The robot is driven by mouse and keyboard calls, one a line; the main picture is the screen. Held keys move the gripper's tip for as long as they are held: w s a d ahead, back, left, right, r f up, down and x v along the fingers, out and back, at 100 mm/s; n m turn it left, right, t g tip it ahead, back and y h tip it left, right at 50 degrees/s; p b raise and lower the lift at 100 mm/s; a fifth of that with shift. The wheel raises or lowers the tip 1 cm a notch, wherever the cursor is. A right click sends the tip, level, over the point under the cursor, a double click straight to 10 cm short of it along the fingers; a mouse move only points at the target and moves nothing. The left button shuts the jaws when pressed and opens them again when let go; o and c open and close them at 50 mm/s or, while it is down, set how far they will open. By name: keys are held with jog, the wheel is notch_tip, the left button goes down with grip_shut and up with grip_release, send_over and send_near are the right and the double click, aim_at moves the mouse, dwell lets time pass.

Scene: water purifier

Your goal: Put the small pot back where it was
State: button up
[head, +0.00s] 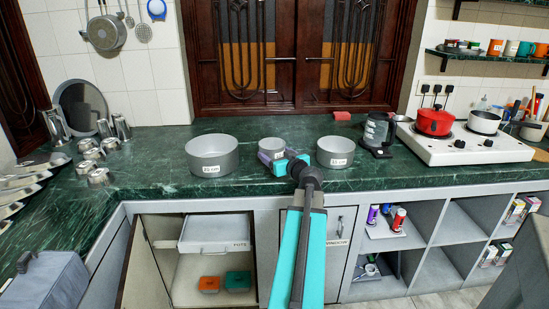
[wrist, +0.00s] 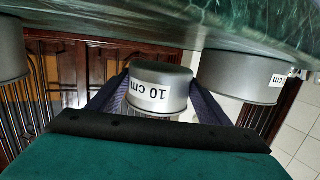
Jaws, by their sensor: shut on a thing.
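The small grey pot (head: 271,144), labelled 10 cm, is at the green counter between two larger pots. The wrist view shows the small pot (wrist: 158,90) upside down, with a dark finger along each side. My gripper (head: 273,156) is shut on it, reaching in from the front. I cannot tell whether the pot's base touches the counter. A large pot (head: 212,157) stands to its left and a medium pot (head: 335,152) to its right. Below the counter, a pale drawer labelled POTS (head: 215,238) is pulled out inside an open cabinet.
The green counter (head: 160,180) has metal cups at left. A black kettle-like appliance (head: 377,133) and a white stove (head: 470,150) with a red pot (head: 435,121) stand at right. Orange and green boxes lie below the drawer. An open cabinet door (head: 140,262) stands at left.

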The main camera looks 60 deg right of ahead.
aim_at(270, 147)
jog(key=shift+w+d+f, duration=0.1)
jog(key=shift+w+d, duration=0.3)
jog(key=shift+d, duration=0.2)
jog(key=shift+w+d, duration=0.4)
jog(key=shift+d, duration=0.15)
jog(key=shift+w+d, duration=0.2)
jog(key=shift+d, duration=0.05)
jog(key=shift+w+d+f, duration=0.1)
jog(key=shift+d+f, duration=0.05)
jog(key=shift+f, duration=1.65)
jog(key=shift+f, duration=0.2)
jog(key=o, duration=1.3)
jog(key=shift+c, duration=0.2)
jog(key=shift+r+p, duration=0.25)
jog(key=shift+p, duration=0.1)
